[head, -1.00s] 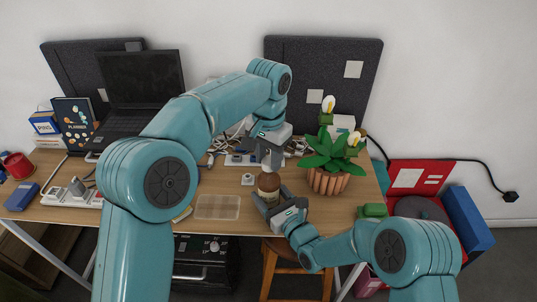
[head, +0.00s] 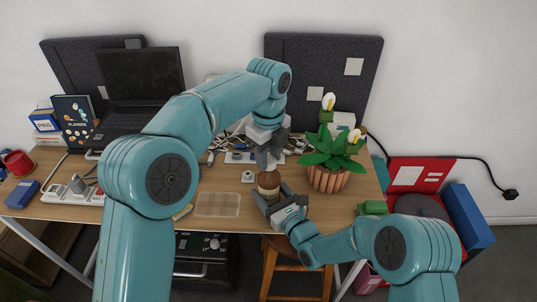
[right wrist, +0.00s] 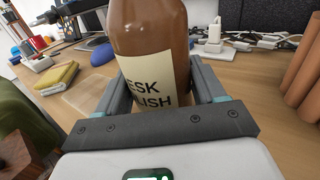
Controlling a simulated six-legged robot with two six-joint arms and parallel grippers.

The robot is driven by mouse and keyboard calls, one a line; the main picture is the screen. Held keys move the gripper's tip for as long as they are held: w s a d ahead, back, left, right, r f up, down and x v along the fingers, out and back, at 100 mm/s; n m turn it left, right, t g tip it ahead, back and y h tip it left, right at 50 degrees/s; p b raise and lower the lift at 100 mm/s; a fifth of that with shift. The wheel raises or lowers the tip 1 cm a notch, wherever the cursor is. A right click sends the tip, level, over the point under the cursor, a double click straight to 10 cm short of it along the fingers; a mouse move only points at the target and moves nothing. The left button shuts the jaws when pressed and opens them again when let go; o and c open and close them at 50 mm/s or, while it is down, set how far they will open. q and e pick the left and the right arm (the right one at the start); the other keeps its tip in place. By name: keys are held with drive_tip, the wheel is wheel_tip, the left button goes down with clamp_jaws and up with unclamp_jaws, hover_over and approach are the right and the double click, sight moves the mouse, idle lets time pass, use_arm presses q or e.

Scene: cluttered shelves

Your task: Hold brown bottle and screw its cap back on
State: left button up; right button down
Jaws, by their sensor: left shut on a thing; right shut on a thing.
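The brown bottle (head: 268,186) stands upright near the front edge of the desk. Its brown body and cream label, partly reading "ESK" and "LISH", show in the right wrist view (right wrist: 152,70). My right gripper (head: 272,198) comes in low from the right and is shut around the bottle's lower body, one finger on each side. My left gripper (head: 267,165) points down from above, directly over the bottle's top, and is shut on the cap. The cap is hidden between its fingers, and the bottle's neck is out of the right wrist view, so I cannot tell how the cap sits.
A potted plant (head: 330,160) stands close on the right. A clear shallow tray (head: 217,204) lies left of the bottle. Power strips and cables (head: 240,157) lie behind. A laptop (head: 140,90) stands back left. A stool (head: 285,248) is below the front edge.

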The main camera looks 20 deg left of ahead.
use_arm(q)
drive_tip(key=m, duration=0.5)
drive_tip(key=shift+m, duration=0.3)
drive_tip(key=m, duration=0.7)
drive_tip(key=o, duration=1)
drive_tip(key=shift+r, duration=2.2)
drive_tip(key=shift+c, duration=0.3)
